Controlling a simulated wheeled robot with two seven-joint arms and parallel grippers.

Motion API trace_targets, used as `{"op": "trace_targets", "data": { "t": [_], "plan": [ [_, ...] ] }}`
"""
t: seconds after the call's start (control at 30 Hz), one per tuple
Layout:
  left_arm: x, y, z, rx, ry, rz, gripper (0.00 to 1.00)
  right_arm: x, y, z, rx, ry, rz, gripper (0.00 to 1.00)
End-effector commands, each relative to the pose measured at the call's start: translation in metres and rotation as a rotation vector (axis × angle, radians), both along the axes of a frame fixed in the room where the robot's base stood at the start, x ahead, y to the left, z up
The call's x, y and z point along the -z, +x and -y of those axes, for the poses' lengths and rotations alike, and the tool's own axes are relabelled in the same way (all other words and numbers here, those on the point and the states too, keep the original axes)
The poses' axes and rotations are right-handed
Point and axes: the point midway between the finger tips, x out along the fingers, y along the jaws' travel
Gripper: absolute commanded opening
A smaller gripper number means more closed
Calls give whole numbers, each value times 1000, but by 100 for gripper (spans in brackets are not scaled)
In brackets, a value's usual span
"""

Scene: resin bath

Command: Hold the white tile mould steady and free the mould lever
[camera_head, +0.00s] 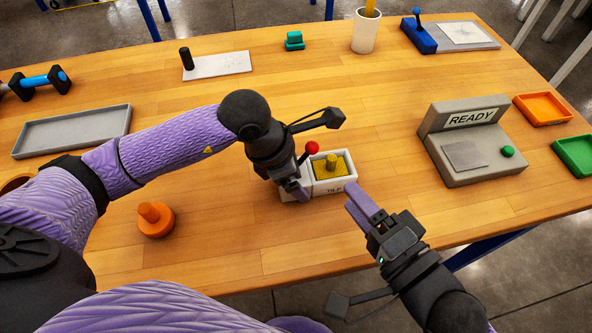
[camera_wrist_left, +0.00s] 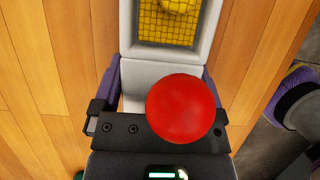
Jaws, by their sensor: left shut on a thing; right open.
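The white tile mould (camera_head: 318,183) sits near the front middle of the table, with a yellow gridded tile and a yellow knob (camera_head: 332,161) in its recess. The mould lever's red ball (camera_head: 312,148) stands up at the mould's left part. My left gripper (camera_head: 297,187) is shut on the mould's left end; in the left wrist view its purple fingers lie on both sides of the mould's white body (camera_wrist_left: 150,72). The red ball (camera_wrist_left: 181,108) is close to the camera there and hides part of that grip. My right gripper (camera_head: 358,203) is open and empty, just right of the mould.
A grey READY station (camera_head: 452,133) stands at right, with orange (camera_head: 545,107) and green (camera_head: 575,155) trays beyond it. An orange knobbed piece (camera_head: 155,220) is at front left, a grey tray (camera_head: 70,133) at left. A white plate (camera_head: 220,66) and cup (camera_head: 364,32) stand behind.

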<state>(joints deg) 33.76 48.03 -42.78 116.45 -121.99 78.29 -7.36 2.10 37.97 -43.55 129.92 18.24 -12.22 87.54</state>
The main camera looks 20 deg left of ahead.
Motion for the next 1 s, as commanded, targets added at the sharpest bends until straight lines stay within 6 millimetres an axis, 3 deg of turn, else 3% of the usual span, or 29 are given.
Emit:
{"op": "trace_targets", "data": {
  "t": [0.03, 0.1, 0.4, 0.53, 0.67, 0.8, 0.87, 1.0],
  "plan": [
    [0, 0, 0, 0, 1, 1, 15, 0, 0, 0, 0, 0, 0, 59],
    [0, 0, 0, 0, 1, 1, 2, 0, 0, 0, 0, 0, 0, 59],
    [0, 0, 0, 0, 0, 1, 2, 0, 0, 0, 0, 0, 0, 59],
    [-1, 0, 0, 0, 0, 1, 2, 9, 12, 5, 28, 1, -78, 31],
    [-1, 0, 0, 0, 0, 1, 2, 43, 60, 29, 138, 55, -464, 4],
    [-1, 0, 0, 0, 0, 1, 2, 60, 96, 52, 177, 236, -1062, 0],
    [-1, 0, 0, 0, 0, 1, 2, 56, 100, 56, 155, 274, -1309, 0],
    [-1, 0, 0, 0, 0, 1, 2, 27, 93, 61, 12, 318, -1735, 0]
  ]
}}
